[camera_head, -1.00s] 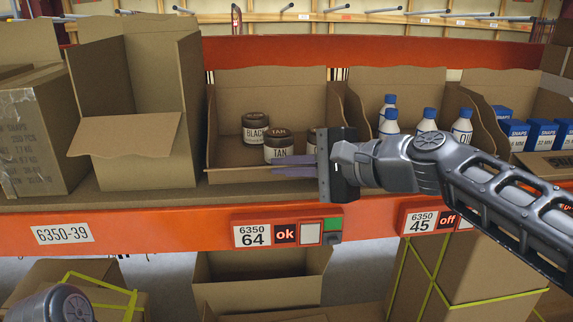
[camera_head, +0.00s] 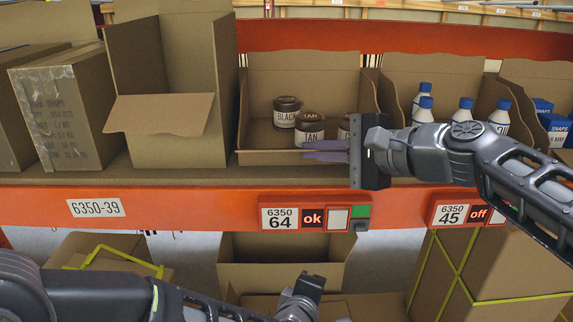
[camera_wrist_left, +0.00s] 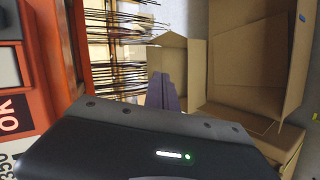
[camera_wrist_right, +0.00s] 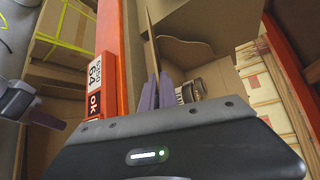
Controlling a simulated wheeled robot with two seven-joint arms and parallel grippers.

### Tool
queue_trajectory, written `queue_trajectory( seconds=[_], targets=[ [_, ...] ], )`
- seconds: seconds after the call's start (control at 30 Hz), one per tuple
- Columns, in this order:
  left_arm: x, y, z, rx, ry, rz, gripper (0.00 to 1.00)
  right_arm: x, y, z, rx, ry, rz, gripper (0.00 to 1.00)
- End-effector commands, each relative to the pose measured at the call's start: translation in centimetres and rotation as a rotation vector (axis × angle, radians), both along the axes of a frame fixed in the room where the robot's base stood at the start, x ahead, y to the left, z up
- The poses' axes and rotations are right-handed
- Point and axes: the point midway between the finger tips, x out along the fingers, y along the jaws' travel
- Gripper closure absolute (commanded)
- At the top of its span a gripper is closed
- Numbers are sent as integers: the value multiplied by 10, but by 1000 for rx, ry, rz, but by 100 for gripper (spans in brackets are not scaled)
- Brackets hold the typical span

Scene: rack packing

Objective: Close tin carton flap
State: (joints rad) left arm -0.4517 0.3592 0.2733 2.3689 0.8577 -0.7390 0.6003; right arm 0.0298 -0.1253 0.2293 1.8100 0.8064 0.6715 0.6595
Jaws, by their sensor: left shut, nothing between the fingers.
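The tin carton (camera_head: 262,158) is an open brown box on the shelf with a low front wall. Brown-lidded tins (camera_head: 310,128) marked BLACK and TAN stand inside, beside a partly hidden one. My right gripper (camera_head: 325,150) is at the carton's right front, its purple fingers pointing left along the front wall. In the right wrist view a thin cardboard edge (camera_wrist_right: 153,40) runs down to the close-set fingers (camera_wrist_right: 156,92); I cannot tell whether they grip it. My left gripper (camera_wrist_left: 165,92) is shut and empty, low in front of the shelf.
An open carton (camera_head: 165,150) with a front flap folded outward stands to the left. A carton of blue-capped bottles (camera_head: 466,108) stands to the right. The orange shelf edge (camera_head: 200,207) carries labels. More cartons (camera_head: 285,275) stand below.

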Motion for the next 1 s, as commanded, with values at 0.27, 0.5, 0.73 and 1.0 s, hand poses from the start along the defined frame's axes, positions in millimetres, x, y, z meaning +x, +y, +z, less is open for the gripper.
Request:
queue_trajectory(
  seconds=[0.27,0.5,0.73,1.0],
  targets=[
    [-80,-6,230,-964,-68,445,100,0,0,-1,0,1,-1,100],
    [-109,46,269,-1515,17,754,100,0,0,0,1,1,0,100],
    [-115,59,273,-1649,38,835,100,0,0,0,0,0,-1,100],
    [-115,59,273,-1646,38,833,100,0,0,0,0,0,-1,100]
  ],
)
